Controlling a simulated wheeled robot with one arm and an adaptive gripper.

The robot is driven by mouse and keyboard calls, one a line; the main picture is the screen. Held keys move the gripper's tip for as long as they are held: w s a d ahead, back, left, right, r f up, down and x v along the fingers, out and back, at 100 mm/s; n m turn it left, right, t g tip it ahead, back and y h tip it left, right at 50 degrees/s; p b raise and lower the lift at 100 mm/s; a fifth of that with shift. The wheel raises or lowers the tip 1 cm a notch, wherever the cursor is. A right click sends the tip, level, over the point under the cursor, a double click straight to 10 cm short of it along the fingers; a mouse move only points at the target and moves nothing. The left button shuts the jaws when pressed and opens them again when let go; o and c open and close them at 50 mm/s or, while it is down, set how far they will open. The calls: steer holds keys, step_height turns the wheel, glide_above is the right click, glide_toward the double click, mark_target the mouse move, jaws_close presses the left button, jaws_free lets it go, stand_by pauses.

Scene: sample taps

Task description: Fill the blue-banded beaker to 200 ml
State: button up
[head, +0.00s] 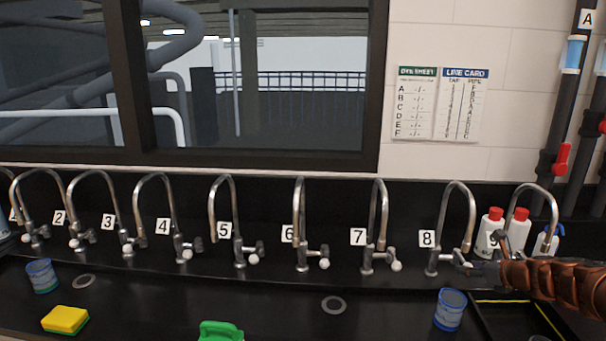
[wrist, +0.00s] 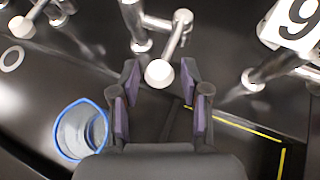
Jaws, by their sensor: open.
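A blue-banded beaker (head: 450,309) stands on the black bench below the spout of tap 8 (head: 457,215). In the wrist view a blue-rimmed beaker (wrist: 100,128) is left of my gripper (wrist: 160,88). I cannot make out any liquid level in it. A second blue-banded beaker (head: 42,280) stands at the far left. My gripper is open and empty, beside tap 8's handle. A white lever knob (wrist: 160,73) lies between or just beyond its fingertips; I cannot tell whether they touch. No water stream shows.
Taps 2 to 7 line the back of the bench. Red-capped white bottles (head: 491,228) stand right of tap 8. A yellow sponge (head: 65,319) and a green object (head: 221,331) lie in front. A dye sheet (head: 415,102) and line card (head: 461,104) hang on the wall.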

steer(key=shift+w+a+f, duration=0.1)
steer(key=shift+w+f, duration=0.1)
steer(key=shift+w, duration=0.1)
steer(key=p+v, duration=0.4)
steer(key=v, duration=0.4)
steer(key=shift+p, duration=0.4)
steer(key=shift+a, duration=0.15)
